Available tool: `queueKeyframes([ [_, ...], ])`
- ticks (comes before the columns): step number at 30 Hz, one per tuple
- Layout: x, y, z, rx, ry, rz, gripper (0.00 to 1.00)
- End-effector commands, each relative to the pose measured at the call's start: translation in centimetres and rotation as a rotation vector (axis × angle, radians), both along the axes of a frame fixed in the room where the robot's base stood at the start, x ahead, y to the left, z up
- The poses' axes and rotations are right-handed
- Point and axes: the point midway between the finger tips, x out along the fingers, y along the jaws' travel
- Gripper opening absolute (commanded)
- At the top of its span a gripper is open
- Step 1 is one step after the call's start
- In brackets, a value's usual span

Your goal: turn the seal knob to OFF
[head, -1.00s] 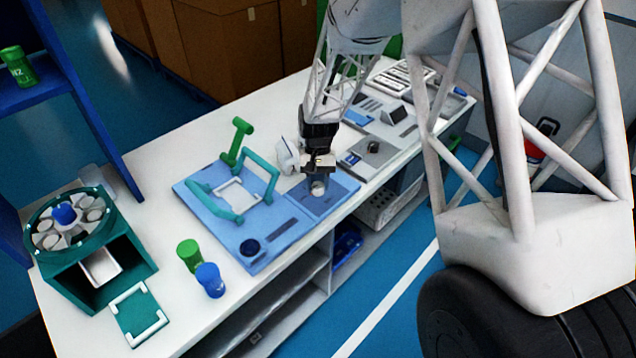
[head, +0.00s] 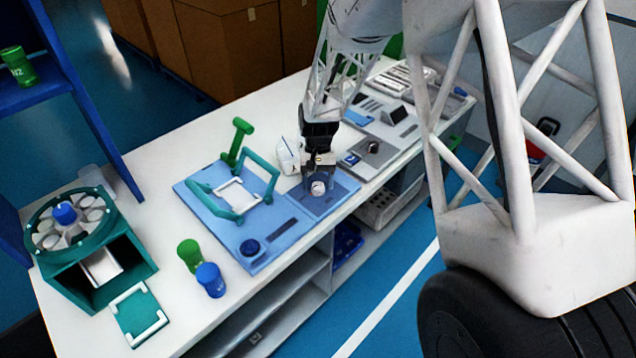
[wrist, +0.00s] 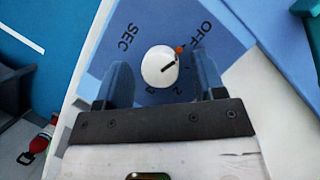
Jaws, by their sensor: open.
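The seal knob (wrist: 159,66) is a round white knob with a dark pointer line, on a blue panel (wrist: 110,58). The line points up and right, close to an orange dot (wrist: 180,50) beside the printed OFF. SEC is printed to the left and numerals below. My gripper (wrist: 161,72) is open, one dark finger on each side of the knob, with a gap visible on both sides. In the head view my gripper (head: 319,172) points down over the white knob (head: 318,188), at the right end of the blue board (head: 210,220).
A white item (head: 288,157) stands close behind my gripper. A grey panel (head: 375,148) lies to the right. Green (head: 190,255) and blue (head: 210,280) cylinders stand at the front left.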

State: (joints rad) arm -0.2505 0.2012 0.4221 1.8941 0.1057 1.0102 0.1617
Motion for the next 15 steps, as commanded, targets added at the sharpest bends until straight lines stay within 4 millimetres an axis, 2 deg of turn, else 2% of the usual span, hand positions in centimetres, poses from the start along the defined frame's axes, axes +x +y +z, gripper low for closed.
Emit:
queueKeyframes([
  [5, 0.6, 0.0, 1.3, 0.000, -0.003, 0.000, 0.63],
  [15, 2.2, 0.0, 5.3, 0.000, -0.003, 0.000, 0.63],
])
